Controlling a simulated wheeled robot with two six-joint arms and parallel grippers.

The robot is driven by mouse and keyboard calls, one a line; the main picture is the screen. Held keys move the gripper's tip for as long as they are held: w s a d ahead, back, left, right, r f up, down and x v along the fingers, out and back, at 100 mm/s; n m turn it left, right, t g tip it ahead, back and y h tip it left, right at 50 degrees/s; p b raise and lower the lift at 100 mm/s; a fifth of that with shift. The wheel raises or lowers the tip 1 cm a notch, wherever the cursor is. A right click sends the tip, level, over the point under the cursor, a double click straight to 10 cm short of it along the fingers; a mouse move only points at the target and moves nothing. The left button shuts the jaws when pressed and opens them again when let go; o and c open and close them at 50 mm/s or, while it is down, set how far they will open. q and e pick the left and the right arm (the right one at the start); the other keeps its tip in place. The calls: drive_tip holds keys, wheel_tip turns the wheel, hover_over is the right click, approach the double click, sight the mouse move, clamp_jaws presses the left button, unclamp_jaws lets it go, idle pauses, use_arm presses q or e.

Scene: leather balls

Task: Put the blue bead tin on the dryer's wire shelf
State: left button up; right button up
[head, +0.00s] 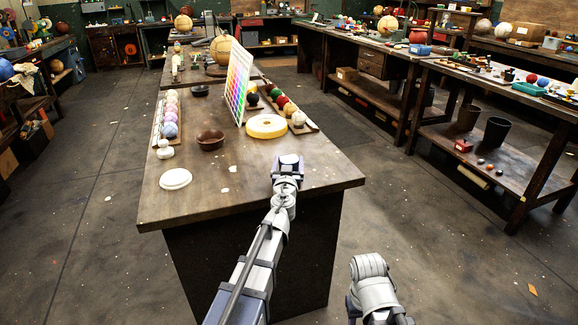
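My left gripper (289,162) is over the near edge of the central wooden table, seen from behind. Its fingers are hidden by its own body, so I cannot tell whether it is open or holds something. My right arm shows only as a link at the bottom right; its gripper is out of view.
The central table (240,185) carries a white disc (175,179), a brown bowl (210,139), a yellow ring (267,126), a color chart (238,82) and rows of balls. A bench with a lower shelf (500,150) stands at right.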

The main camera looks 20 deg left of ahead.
sight(289, 161)
use_arm(q)
drive_tip(key=c, duration=1.1)
drive_tip(key=shift+r, duration=0.1)
wheel_tip(289, 161, up, 10)
drive_tip(key=p, duration=1)
